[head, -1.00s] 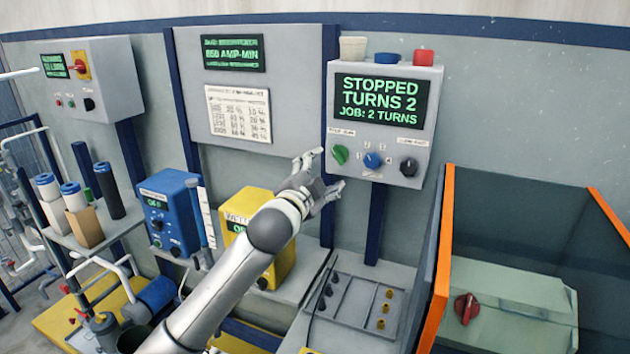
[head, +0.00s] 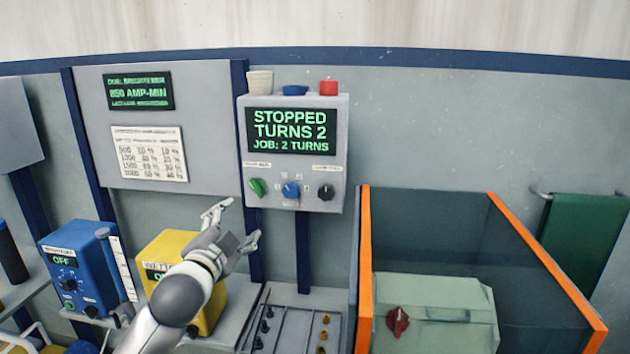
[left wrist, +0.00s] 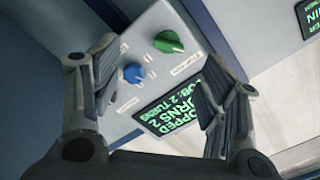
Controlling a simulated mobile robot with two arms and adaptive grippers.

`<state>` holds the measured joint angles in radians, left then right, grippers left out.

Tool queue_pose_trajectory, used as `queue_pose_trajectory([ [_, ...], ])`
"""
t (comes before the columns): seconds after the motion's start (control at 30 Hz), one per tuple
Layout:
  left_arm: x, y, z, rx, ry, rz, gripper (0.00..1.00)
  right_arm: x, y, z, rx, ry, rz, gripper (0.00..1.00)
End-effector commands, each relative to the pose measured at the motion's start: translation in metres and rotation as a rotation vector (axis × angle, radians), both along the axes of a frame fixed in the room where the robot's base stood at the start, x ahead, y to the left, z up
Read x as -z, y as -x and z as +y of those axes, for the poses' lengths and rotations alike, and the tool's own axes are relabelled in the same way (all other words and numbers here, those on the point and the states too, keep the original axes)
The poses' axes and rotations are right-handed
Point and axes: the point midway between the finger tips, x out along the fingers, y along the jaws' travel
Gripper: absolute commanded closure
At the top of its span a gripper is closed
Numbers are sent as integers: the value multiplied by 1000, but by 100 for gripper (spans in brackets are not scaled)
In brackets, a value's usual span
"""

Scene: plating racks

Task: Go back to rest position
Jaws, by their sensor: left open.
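My left gripper (head: 234,228) is open and empty in the head view, in front of the wall and a little below and left of the grey control box (head: 295,168). The box display reads "STOPPED, TURNS 2, JOB: 2 TURNS". Below it are a green knob (head: 258,187), a blue knob (head: 291,190) and a black knob (head: 326,192). In the left wrist view the open fingers (left wrist: 160,105) frame the box, with the green knob (left wrist: 169,42) and blue knob (left wrist: 133,73) between them, apart from the fingers. My right gripper is not in view.
A yellow unit (head: 165,252) stands behind my left arm, with a blue unit (head: 80,265) to its left. Orange-edged dark panels (head: 365,270) surround a pale green box (head: 450,335) with a red knob at the right. A green cloth (head: 583,235) hangs far right.

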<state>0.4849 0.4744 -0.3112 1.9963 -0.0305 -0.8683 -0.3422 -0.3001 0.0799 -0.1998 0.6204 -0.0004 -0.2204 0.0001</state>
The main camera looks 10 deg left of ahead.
Motion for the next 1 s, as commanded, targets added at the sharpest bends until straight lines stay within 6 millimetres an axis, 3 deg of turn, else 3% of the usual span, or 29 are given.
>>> queue_pose_trajectory([
  [0.17, 86, 38, -11, -23, 120, 196, 32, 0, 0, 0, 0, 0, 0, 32],
  [0.27, 142, 75, -17, -57, 207, 341, 32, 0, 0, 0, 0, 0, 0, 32],
  [0.5, 251, 186, -25, -182, 400, 684, 32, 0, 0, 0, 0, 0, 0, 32],
  [0.7, 304, 281, -27, -313, 522, 925, 32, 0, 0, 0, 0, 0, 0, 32],
  [1.0, 335, 388, -29, -481, 624, 1167, 32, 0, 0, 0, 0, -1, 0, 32],
])
